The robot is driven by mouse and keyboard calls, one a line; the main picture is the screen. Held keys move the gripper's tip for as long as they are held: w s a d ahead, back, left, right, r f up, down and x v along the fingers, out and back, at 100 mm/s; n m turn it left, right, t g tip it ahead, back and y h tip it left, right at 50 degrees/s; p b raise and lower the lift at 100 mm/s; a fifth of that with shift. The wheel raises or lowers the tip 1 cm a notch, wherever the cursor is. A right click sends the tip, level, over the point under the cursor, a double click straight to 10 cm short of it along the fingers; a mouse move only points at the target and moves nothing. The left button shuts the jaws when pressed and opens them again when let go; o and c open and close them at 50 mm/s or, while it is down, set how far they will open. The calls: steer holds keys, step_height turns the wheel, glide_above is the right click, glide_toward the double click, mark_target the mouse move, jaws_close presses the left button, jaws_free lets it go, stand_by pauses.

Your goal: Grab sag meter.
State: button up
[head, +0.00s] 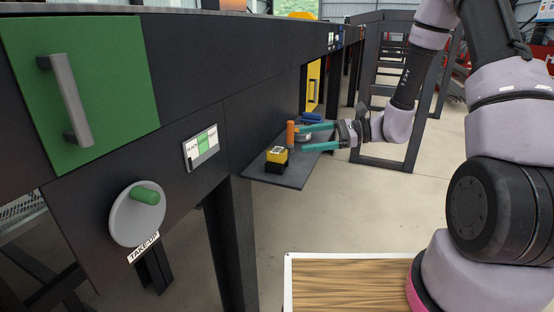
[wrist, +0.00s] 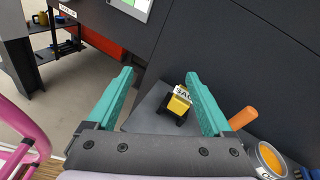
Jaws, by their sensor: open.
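The sag meter, a small yellow and black block (head: 276,156), stands on a dark shelf (head: 297,174) jutting from the machine's side. In the wrist view the sag meter (wrist: 179,104) carries a white label reading "SAG" and shows between my fingers, nearer the right one. My gripper (head: 304,137) has teal fingers, spread apart and empty. In the head view it is just right of the sag meter, pointing left toward it. In the wrist view my gripper's fingertips (wrist: 159,75) frame the shelf's edge and the sag meter.
A round can with an orange top (wrist: 270,160) is beside the right finger. The dark machine panel (wrist: 225,50) walls the shelf's inner side.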

mark_target(277, 157)
steer(key=w+f+m+t, duration=0.1)
steer(key=f+m+t, duration=0.1)
steer(key=f, duration=0.1)
steer(key=w+f+m+t, duration=0.1)
steer(key=w+f+m, duration=0.1)
steer(key=f, duration=0.2)
steer(key=w+f+m+t+y, duration=0.1)
steer(key=f+m+t, duration=0.1)
steer(key=f+m, duration=0.1)
steer(key=shift+w+d+f+t, duration=0.2)
steer(key=shift+w+f+t, duration=0.1)
steer(key=shift+w, duration=0.1)
steer(key=x, duration=0.4)
steer(key=shift+w+a+f, duration=0.15)
steer(key=shift+w+a, duration=0.05)
steer(key=shift+a, duration=0.05)
steer(key=shift+x, duration=3.1)
steer(key=shift+d, duration=0.1)
jaws_close()
